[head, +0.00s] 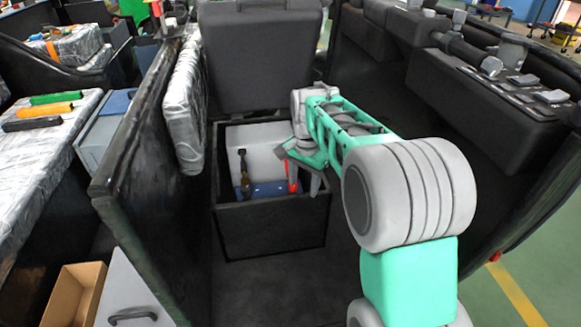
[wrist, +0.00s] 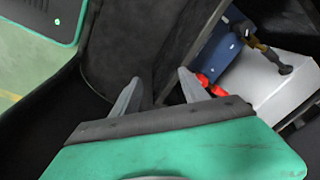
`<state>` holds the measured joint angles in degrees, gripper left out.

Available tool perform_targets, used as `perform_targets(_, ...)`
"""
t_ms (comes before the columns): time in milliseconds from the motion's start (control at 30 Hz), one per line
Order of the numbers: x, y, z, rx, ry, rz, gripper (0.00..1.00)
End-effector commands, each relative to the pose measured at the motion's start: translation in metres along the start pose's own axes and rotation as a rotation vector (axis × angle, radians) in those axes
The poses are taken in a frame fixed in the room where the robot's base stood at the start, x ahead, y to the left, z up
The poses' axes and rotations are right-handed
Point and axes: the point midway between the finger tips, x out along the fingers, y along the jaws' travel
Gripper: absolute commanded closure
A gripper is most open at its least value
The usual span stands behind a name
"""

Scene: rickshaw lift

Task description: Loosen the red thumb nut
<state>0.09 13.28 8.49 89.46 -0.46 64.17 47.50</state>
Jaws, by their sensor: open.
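A small red part (head: 292,176), which looks like the red thumb nut, shows inside the open black box (head: 272,232) in the head view. It also shows as red knobs in the wrist view (wrist: 217,90), just right of my right finger and partly hidden by it. My gripper (head: 303,180) is at the right side of the box opening. In the wrist view my gripper (wrist: 159,75) has its fingers apart with nothing between them. The red part lies outside the finger gap. I cannot tell whether a finger touches it.
The box holds a pale grey block (head: 262,147), a blue part (head: 268,189) and a dark clamp-like piece with a brownish section (head: 244,172). A black raised seat (head: 260,55) stands behind. Dark side panels (head: 140,150) flank the box closely, leaving floor room in front.

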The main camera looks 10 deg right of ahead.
Motion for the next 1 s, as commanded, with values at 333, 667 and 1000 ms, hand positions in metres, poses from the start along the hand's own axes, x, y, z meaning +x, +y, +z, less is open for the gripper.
perform_targets(333, 0.044, -0.097, -0.089, 0.66, -0.029, 0.073, 0.48)
perform_targets(667, 0.092, -0.099, -0.094, 0.75, -0.029, 0.083, 0.48)
perform_targets(1000, 0.136, -0.097, -0.092, 0.748, -0.027, 0.078, 0.48)
